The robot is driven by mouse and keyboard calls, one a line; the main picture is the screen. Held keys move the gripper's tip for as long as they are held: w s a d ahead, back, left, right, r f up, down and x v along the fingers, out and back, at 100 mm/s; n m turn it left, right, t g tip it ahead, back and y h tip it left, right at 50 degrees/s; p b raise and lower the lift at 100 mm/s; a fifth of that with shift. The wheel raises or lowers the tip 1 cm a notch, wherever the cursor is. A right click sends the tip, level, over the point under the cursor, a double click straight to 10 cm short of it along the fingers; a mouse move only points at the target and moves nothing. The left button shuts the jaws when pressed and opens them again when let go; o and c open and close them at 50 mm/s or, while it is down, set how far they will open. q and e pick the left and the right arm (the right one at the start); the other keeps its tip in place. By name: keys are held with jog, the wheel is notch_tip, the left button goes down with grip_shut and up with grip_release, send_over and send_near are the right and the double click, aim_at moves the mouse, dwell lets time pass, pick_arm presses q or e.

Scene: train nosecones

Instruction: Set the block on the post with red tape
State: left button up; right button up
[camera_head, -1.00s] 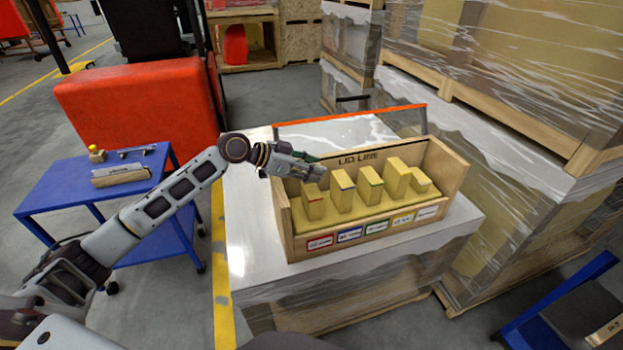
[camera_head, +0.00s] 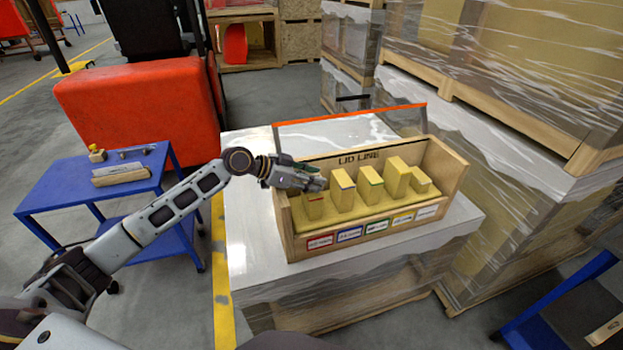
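The post with red tape (camera_head: 314,209) is the leftmost of several yellow posts in the wooden box. A red line shows near its top. My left gripper (camera_head: 318,184) is right over this post and hides its top. Its fingers are too small to tell whether they are open or shut, or whether they hold a block. No separate block can be made out for sure. The posts beside it include one with blue tape (camera_head: 342,194) and one with green tape (camera_head: 370,188). My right gripper is not in view.
The wooden box (camera_head: 292,240) has a raised back wall and coloured front labels. It stands on a wrapped pallet top (camera_head: 245,235). A taller yellow post (camera_head: 396,180) stands farther right. A blue cart (camera_head: 60,190) is at the left.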

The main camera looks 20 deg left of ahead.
pick_arm(q)
jog(key=o, duration=0.4)
jog(key=shift+r, duration=0.1)
jog(key=shift+s+a+r, duration=0.15)
jog(key=shift+a+r, duration=0.05)
jog(key=shift+a, duration=0.1)
jog(key=shift+s+a+r, duration=0.15)
jog(key=shift+s+a, duration=0.05)
jog(key=shift+a, duration=0.05)
jog(key=b+v, duration=0.1)
jog(key=v, duration=0.8)
jog(key=shift+s+a+r, duration=0.35)
jog(key=shift+a, duration=0.1)
jog(key=shift+a+r, duration=0.1)
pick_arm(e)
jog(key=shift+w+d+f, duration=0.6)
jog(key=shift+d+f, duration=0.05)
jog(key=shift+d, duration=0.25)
